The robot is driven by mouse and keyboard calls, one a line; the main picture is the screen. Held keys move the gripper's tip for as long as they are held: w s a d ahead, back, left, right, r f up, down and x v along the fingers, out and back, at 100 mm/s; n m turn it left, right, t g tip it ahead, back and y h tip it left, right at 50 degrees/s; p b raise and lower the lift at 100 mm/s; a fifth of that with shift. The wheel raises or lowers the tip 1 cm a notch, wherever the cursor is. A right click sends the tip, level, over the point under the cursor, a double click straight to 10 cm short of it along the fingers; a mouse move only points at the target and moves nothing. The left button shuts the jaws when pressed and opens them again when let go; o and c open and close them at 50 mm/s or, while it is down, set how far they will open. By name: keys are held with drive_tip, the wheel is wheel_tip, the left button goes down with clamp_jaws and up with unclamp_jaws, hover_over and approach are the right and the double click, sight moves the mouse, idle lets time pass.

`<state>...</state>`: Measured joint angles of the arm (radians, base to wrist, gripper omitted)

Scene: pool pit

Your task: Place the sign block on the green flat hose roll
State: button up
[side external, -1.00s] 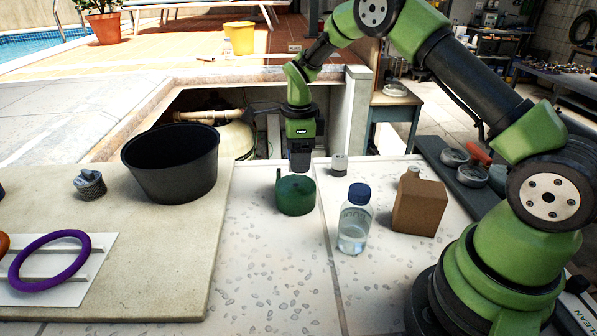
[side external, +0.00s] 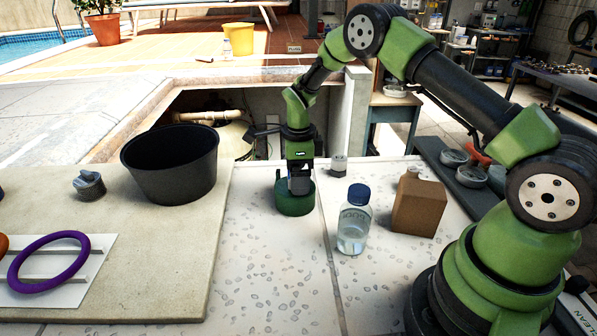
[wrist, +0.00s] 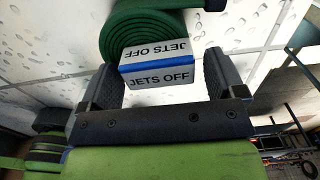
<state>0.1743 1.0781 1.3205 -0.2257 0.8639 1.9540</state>
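The sign block (wrist: 160,65), white with a blue edge and the words JETS OFF, sits between the two fingers of my gripper (wrist: 160,85) in the wrist view. The fingers are close along its sides. The green flat hose roll (wrist: 125,30) shows its coils just beyond the block, which covers part of it. In the side view the roll (side external: 294,204) stands on the pale tiles, and my gripper (side external: 300,187) points down at its top. The block is mostly hidden there by the fingers. I cannot tell whether the block touches the roll.
A clear bottle with a blue cap (side external: 354,220) and a brown box (side external: 418,206) stand right of the roll. A black bucket (side external: 172,165) is at left on a beige board. Tiles in front are clear.

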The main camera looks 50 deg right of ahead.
drive_tip(key=s+a+r+n+t, duration=0.1)
drive_tip(key=s+a+r+n, duration=0.15)
drive_tip(key=r, duration=0.85)
drive_tip(key=s+a+r+n+t, duration=0.1)
drive_tip(key=s+r+n, duration=0.25)
drive_tip(key=r, duration=0.75)
drive_tip(key=s+a+r+n+t+y, duration=0.1)
drive_tip(key=s+a+r+n+t, duration=0.1)
drive_tip(key=s+n, duration=0.6)
drive_tip(key=s+a+r+n+t+y, duration=0.1)
drive_tip(key=s+a+r+n+t, duration=0.1)
drive_tip(key=s+n, duration=0.7)
drive_tip(key=shift+s+a+t, duration=0.6)
drive_tip(key=shift+s+a, duration=0.15)
drive_tip(key=shift+a, duration=0.25)
